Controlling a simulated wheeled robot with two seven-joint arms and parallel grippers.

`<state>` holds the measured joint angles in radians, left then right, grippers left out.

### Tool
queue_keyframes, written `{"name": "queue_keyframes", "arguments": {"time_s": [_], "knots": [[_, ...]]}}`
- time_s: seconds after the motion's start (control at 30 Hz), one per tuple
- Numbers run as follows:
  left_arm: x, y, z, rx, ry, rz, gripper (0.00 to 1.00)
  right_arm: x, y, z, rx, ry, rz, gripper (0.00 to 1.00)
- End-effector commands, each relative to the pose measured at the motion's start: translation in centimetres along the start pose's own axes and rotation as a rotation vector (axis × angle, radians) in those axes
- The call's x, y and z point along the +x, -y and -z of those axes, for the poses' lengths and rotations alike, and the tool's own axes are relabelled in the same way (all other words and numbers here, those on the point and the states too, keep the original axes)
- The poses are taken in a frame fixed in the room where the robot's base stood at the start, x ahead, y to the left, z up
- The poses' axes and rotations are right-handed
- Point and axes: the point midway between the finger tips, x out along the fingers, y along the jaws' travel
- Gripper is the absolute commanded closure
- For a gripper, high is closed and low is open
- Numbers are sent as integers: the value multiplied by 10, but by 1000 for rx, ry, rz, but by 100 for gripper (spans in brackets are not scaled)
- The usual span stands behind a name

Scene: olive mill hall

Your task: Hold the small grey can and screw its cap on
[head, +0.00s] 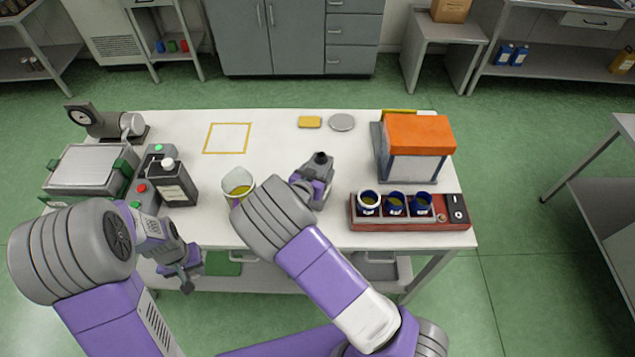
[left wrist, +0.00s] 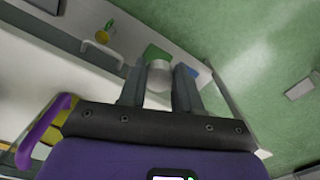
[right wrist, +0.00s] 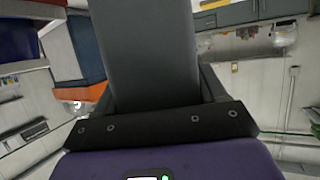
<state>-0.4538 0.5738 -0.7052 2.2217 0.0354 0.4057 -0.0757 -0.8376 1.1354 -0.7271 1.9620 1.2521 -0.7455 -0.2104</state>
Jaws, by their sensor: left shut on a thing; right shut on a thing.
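My right gripper (head: 321,166) is above the middle of the white table (head: 275,150). In the right wrist view it is shut on a wide, dark grey body (right wrist: 150,50), which looks like the small grey can. In the head view only a small dark part shows at the fingertips. My left gripper (head: 186,277) is low, by the table's front edge, apart from the right one. In the left wrist view it is shut on a pale grey, rounded piece (left wrist: 159,78), which looks like the cap. The head view does not show this piece clearly.
A dark can with a white cap (head: 174,185) stands at left beside a button box (head: 146,187). A pot (head: 238,182) is near my right arm. A red rack (head: 400,224) with blue jars and an orange-topped box (head: 418,135) stand right.

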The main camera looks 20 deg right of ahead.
Motion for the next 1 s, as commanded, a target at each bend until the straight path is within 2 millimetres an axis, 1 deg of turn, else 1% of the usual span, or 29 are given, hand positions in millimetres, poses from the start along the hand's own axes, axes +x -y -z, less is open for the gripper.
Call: {"name": "queue_keyframes", "arguments": {"time_s": [0.03, 0.17, 0.47, 0.63, 0.77, 1.0], "knots": [[0, 0, 0, 0, 0, 0, 95, 0, 0, 0, 0, 0, 0, 78], [0, 0, 0, 0, 0, 0, 95, 0, 0, 0, 0, 0, 0, 97], [0, 0, 0, 0, 0, 0, 95, 0, 0, 2, 1, -3, 0, 97], [-1, 0, 0, 0, 0, 0, 95, -2, 0, 7, 2, -3, 0, 97], [-3, 0, 0, 0, 0, 0, 95, -6, 0, 15, 3, -3, 0, 97], [-7, 0, 0, 0, 0, 0, 95, -15, 1, 38, 4, -4, 1, 97]]}}
